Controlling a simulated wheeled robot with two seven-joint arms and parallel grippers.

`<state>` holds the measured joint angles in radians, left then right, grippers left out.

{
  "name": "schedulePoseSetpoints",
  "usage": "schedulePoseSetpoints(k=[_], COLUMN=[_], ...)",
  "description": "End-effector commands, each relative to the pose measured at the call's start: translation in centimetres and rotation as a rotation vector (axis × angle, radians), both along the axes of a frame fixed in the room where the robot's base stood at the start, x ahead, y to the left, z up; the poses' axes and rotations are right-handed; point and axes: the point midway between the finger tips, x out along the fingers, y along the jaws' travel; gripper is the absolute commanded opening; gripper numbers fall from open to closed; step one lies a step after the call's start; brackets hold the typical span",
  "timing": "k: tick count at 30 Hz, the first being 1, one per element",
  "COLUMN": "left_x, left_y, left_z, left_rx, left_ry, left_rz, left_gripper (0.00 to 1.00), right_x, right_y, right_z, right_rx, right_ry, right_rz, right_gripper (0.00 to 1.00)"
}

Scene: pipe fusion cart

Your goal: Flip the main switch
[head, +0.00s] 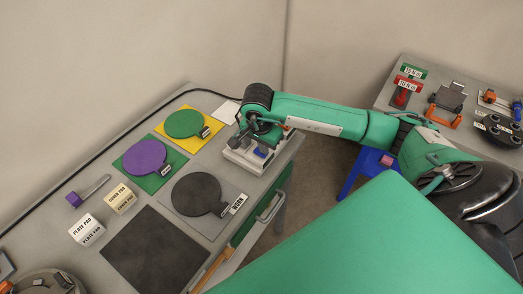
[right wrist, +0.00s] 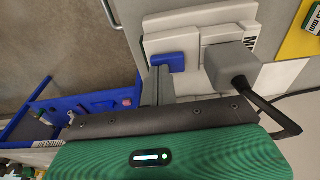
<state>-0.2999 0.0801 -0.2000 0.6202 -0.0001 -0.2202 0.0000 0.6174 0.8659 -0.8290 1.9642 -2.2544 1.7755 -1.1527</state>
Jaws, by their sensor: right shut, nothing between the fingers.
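The main switch box (right wrist: 205,18) is a pale stepped housing with a partly hidden label beginning "M". It also shows at the right end of the long table in the head view (head: 240,157). Its blue switch piece (right wrist: 172,61) shows in both views, also in the head view (head: 262,153). My right gripper (right wrist: 160,78) is shut and empty, its grey fingers right at the blue piece. Whether they touch it I cannot tell. A grey plug (right wrist: 232,67) with a black cable sits on the box beside the fingers. My left gripper is not in view.
The long table (head: 218,225) holds yellow, green and grey mats with round pads, label blocks (head: 86,230) and a dark square mat (head: 155,250). A drawer handle (head: 271,207) juts from its front. A blue stool-like stand (head: 362,168) and a second table (head: 391,88) with parts stand right.

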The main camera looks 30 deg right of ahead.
Motion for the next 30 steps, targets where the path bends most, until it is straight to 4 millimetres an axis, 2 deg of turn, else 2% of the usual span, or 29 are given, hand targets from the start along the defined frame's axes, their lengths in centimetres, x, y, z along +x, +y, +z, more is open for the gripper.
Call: schedulePoseSetpoints(k=[24,30], left_x=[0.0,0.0], left_y=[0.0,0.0], left_z=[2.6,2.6], left_rx=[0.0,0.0], left_ry=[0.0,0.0], left_rz=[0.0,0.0], left_gripper=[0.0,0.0], right_x=[0.0,0.0], right_y=[0.0,0.0], right_z=[6.5,6.9], right_rx=[0.001,0.0], right_ry=[-0.002,0.0], right_rz=[0.001,0.001], right_gripper=[0.0,0.0])
